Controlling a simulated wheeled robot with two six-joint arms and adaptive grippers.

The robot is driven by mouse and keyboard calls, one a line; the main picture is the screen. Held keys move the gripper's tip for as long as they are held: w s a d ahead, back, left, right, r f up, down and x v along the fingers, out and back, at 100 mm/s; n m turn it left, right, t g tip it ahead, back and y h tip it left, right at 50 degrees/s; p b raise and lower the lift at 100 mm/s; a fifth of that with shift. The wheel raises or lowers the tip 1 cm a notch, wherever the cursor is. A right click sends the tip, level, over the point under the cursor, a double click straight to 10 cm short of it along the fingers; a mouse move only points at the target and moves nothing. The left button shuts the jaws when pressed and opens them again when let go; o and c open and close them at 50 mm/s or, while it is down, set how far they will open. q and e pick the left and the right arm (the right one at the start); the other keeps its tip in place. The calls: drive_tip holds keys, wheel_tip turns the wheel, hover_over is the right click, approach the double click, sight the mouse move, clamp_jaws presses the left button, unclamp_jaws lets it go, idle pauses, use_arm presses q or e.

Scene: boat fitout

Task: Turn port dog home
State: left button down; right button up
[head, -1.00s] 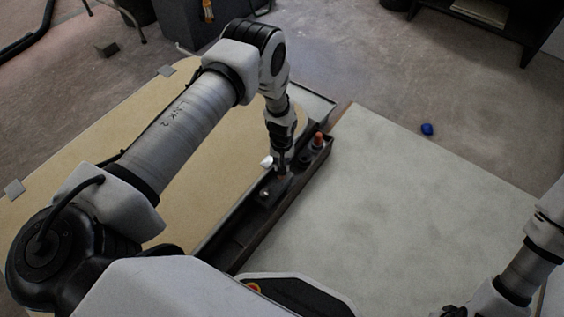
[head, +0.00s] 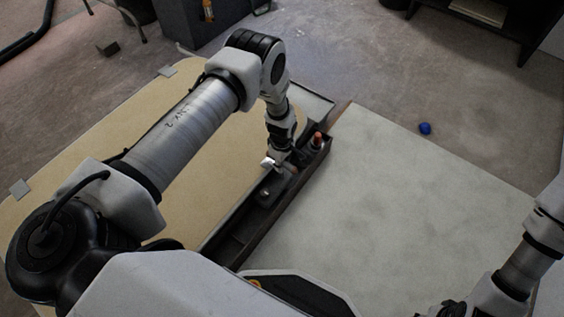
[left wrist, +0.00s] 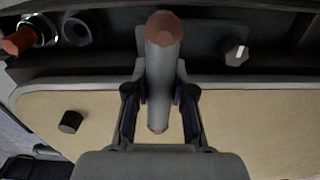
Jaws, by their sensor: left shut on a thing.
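The port dog appears as a grey round handle with a reddish-brown end (left wrist: 162,62) in the left wrist view, running up between my fingers. My left gripper (left wrist: 160,105) is shut on this handle. In the head view my left gripper (head: 279,164) is low over the dark trough, beside a dark plate with a bolt (head: 266,193). My wrist largely hides the handle there. The bolt head (left wrist: 237,52) also shows in the left wrist view.
An orange-tipped fitting (head: 317,141) stands at the trough's far end, close to my left gripper. A tan panel (head: 215,165) lies left of the trough (head: 232,240), a pale panel (head: 400,200) right of it. A blue object (head: 425,128) lies on the floor beyond.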

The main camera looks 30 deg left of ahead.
use_arm(q)
drive_tip(key=n, duration=0.5)
drive_tip(key=shift+s, duration=0.1)
drive_tip(key=c, duration=1.9)
unclamp_jaws()
drive_tip(key=shift+p, duration=0.3)
drive_tip(key=o, duration=1.1)
wheel_tip(320, 180, up, 12)
